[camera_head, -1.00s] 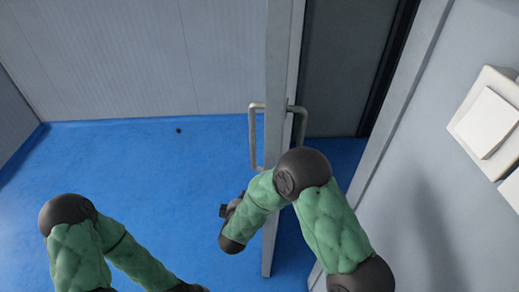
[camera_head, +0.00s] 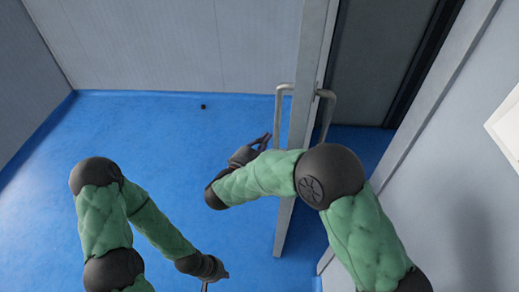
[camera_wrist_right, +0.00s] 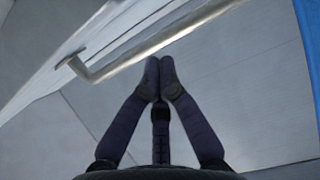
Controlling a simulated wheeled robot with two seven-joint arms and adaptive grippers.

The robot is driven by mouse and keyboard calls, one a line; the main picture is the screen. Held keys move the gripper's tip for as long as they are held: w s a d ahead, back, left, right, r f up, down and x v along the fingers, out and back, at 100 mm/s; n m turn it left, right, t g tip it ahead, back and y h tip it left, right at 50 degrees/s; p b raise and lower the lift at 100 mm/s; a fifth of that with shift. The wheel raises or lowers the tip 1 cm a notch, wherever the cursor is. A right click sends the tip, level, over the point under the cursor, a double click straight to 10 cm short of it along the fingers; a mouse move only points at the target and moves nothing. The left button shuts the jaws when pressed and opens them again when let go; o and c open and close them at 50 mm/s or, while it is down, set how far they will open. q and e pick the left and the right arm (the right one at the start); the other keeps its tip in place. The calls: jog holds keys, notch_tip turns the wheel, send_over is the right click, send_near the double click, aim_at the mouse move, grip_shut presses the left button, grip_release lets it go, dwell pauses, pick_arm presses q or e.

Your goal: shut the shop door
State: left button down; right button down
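The shop door (camera_head: 309,90) is a grey panel seen nearly edge-on, standing open. It has a bent metal handle on its left face (camera_head: 279,118) and another on its right side (camera_head: 327,112). My right gripper (camera_head: 267,139) is left of the door, close to the left handle. In the right wrist view its fingertips (camera_wrist_right: 160,68) are together with nothing seen between them, and a handle bar (camera_wrist_right: 150,50) crosses just past them. I cannot tell whether they touch it. My left gripper (camera_head: 220,277) hangs low over the floor, apart from the door; its fingers are too small to read.
A grey frame post (camera_head: 432,95) and wall stand right of the door, with a white switch plate (camera_head: 508,128) at the right edge. A dark grey panel (camera_head: 378,60) shows beyond the opening. The blue floor (camera_head: 130,140) to the left is clear except for a small dark spot.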

aim_at(277, 126)
jog(key=b+x, duration=0.1)
jog(key=x, duration=0.2)
jog(key=shift+w+d+f, duration=0.15)
jog(key=shift+d, duration=0.05)
jog(key=d, duration=0.2)
jog(key=s+d+b, duration=0.1)
jog(key=shift+s+d, duration=0.1)
jog(key=shift+d, duration=0.3)
jog(key=s+d+p, duration=0.1)
jog(key=s+d, duration=0.1)
jog(key=d, duration=0.5)
jog(key=s+d+p, duration=0.1)
jog(key=s+d, duration=0.2)
jog(key=d, duration=0.5)
jog(key=shift+s+p, duration=0.15)
jog(key=shift+p, duration=0.2)
jog(key=shift+a, duration=0.1)
